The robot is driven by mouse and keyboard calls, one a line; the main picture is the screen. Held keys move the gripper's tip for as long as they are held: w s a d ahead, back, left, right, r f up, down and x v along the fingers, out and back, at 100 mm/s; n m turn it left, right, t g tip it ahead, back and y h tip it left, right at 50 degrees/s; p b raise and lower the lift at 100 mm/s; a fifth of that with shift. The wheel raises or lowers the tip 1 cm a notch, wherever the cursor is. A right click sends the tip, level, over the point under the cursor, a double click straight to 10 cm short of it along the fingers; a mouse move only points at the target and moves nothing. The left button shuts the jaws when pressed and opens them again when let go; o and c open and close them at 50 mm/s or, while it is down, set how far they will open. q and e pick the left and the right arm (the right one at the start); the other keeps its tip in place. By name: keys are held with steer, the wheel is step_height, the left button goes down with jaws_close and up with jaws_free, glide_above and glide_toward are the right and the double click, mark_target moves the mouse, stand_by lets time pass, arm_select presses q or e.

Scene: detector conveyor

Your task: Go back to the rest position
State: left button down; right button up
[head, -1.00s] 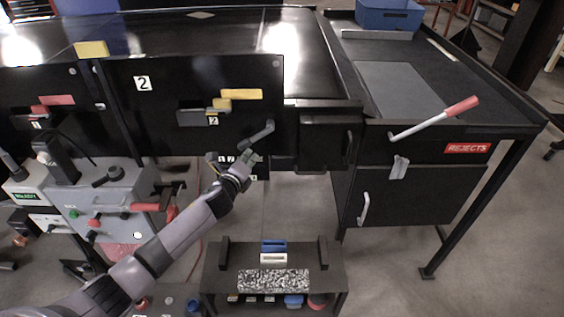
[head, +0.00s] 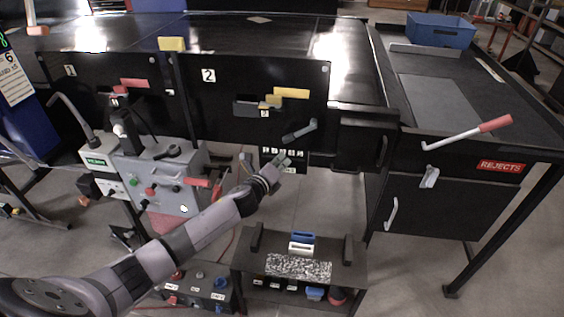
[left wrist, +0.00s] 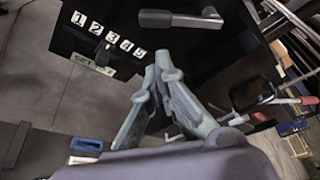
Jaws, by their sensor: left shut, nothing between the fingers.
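My left gripper (head: 281,164) is in front of the black conveyor panel, just below a grey lever handle (head: 299,131). In the left wrist view its two fingers (left wrist: 160,72) come together at the tips with nothing between them. The lever handle (left wrist: 180,18) shows beyond the fingertips, apart from them. A dial panel numbered 1 to 5 (left wrist: 107,45) is to the left of the fingers; it is partly behind the gripper in the head view. My right gripper is not in view.
A grey control box (head: 160,180) stands at left. A low black bench (head: 345,272) with a gravel tray (head: 299,266) is below the gripper. The rejects table (head: 480,110) carries a blue bin (head: 440,30) and a red-tipped lever (head: 470,132). Open floor (head: 410,270) lies at lower right.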

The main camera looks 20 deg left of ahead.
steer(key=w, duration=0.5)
arm_select(q)
steer(key=s+f+n+g+b, duration=0.2)
steer(key=s+f+n, duration=0.35)
steer(key=f, duration=0.75)
steer(key=s+f+n+g+b, duration=0.2)
steer(key=s+f+g, duration=0.1)
steer(key=s+f, duration=0.8)
steer(key=s+f+n+g+b, duration=0.2)
steer(key=s+f+n, duration=0.25)
steer(key=f, duration=1.05)
steer(key=s+d+f+n+g+b, duration=0.1)
steer(key=s+d+f+n+g, duration=0.1)
steer(key=s+f, duration=0.5)
steer(key=s+d+f+n+g+b, duration=0.2)
steer(key=s+f+n, duration=0.3)
steer(key=s, duration=1.5)
steer(key=s+d+f+n+g+b, duration=0.2)
steer(key=s+d+f+n+g, duration=0.1)
steer(key=s+f, duration=0.6)
steer(key=s, duration=0.4)
steer(key=shift+s+d+f+n+g, duration=0.25)
steer(key=shift+d+f+n+g, duration=0.05)
steer(key=shift+f+g, duration=0.1)
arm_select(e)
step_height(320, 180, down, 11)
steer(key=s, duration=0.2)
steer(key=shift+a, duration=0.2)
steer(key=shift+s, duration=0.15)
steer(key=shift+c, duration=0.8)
